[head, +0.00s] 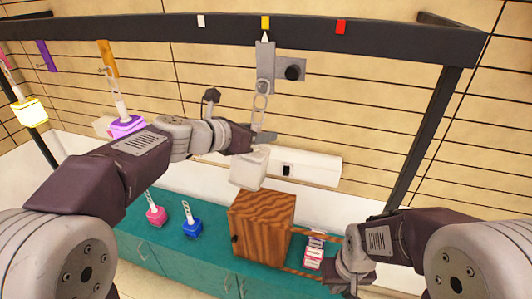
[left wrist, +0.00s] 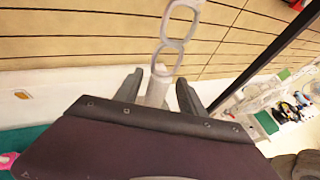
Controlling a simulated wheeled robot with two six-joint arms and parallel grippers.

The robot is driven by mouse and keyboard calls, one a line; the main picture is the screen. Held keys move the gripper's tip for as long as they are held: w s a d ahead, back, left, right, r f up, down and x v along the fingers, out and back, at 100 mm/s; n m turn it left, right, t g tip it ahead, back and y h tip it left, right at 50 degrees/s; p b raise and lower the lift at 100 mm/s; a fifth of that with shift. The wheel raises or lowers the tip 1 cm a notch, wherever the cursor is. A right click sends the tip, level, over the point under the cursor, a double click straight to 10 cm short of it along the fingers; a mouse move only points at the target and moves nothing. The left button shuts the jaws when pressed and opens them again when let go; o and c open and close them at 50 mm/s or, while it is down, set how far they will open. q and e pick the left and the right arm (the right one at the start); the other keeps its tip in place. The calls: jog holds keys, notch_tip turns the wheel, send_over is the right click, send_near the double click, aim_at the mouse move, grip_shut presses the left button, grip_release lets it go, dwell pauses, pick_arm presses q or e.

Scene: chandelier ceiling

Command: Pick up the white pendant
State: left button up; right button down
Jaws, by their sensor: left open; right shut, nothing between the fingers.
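The white pendant (head: 249,168) hangs from a chain of pale links (head: 260,100) below the yellow marker on the dark overhead beam. My left gripper (head: 256,138) is at the pendant's upper end, just below the chain, and partly hides it. In the left wrist view its two fingers (left wrist: 158,92) are open, with the pendant's pale stem (left wrist: 158,86) between them and a gap on each side. The pendant's lower body is hidden there by my gripper. My right gripper (head: 350,278) is shut and empty, low at the right beside the cabinet.
The dark beam (head: 150,27) carries white, yellow and red markers. A purple pendant (head: 127,126) and a lit yellow pendant (head: 30,111) hang at left. On the teal cabinet (head: 180,255) stand pink (head: 156,215) and blue (head: 192,229) pendants, a wooden box (head: 262,222) and a small stack (head: 314,250).

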pick_arm(q)
jog(key=shift+s+d, duration=0.1)
jog(key=shift+d, duration=0.15)
jog(key=p+x, duration=0.1)
jog(key=x, duration=0.4)
jog(key=shift+a, duration=0.2)
jog(key=c, duration=0.4)
jog(key=shift+s, duration=0.15)
jog(key=c, duration=0.5)
grip_shut()
pick_arm(e)
jog(key=shift+s+a+r, duration=0.1)
jog(key=shift+s+r, duration=0.05)
jog(key=shift+r, duration=0.3)
jog(key=shift+s+a+r, duration=0.1)
jog(key=shift+r, duration=0.35)
pick_arm(q)
jog(key=shift+r, duration=0.1)
